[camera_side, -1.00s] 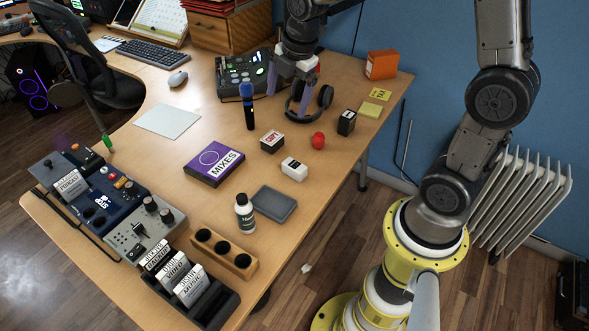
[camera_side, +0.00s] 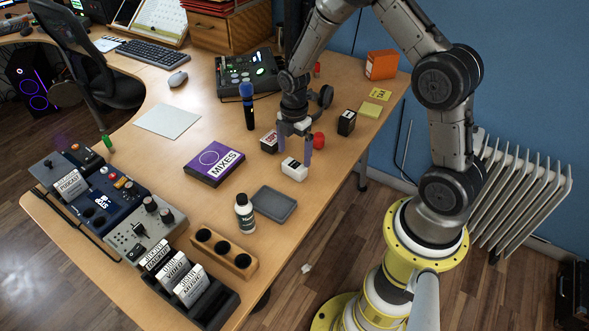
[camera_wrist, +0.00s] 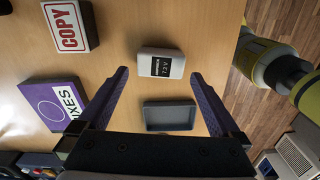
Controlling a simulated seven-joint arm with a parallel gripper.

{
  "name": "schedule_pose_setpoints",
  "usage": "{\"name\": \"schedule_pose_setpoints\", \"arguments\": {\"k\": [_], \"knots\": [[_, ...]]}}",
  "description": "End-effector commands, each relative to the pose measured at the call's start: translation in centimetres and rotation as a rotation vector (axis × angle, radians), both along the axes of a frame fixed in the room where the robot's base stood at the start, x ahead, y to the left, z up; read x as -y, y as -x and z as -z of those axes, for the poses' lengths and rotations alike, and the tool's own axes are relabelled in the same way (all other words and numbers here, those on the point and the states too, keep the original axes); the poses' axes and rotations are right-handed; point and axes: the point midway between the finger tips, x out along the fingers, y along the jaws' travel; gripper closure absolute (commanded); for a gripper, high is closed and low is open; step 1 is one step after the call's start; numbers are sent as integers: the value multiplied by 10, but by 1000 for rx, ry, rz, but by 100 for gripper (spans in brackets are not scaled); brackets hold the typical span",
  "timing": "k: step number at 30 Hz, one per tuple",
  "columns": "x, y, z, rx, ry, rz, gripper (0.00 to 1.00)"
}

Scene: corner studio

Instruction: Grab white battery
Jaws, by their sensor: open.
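The white battery (camera_side: 294,169) is a small white block with a dark label, lying on the wooden desk. In the wrist view the battery (camera_wrist: 162,64) lies ahead of and between my two purple fingers, near the line of their tips, with its 7.2V label facing up. My gripper (camera_side: 294,146) is open and empty above the desk, close to the battery. In the wrist view my gripper (camera_wrist: 157,75) has its fingers spread wider than the battery. I cannot tell the exact height of the fingertips over it.
A grey tray (camera_side: 273,204) lies just in front of the battery. A red-and-white COPY box (camera_side: 269,142) and a red ball (camera_side: 318,140) are close to my gripper. A purple MIXES box (camera_side: 214,163), a bottle (camera_side: 244,213) and a microphone (camera_side: 248,107) stand to the left.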

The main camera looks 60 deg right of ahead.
Motion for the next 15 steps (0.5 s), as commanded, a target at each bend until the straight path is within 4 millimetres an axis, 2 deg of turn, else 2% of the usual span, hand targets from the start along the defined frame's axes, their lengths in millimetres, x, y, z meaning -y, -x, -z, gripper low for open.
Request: {"name": "schedule_pose_setpoints", "arguments": {"k": [5, 12, 15], "knots": [[0, 1, 15, -4, -1, 0, 0], [-1, 2, 47, -3, 0, 0, 0], [-1, 2, 53, -1, 0, 0, 0]]}}
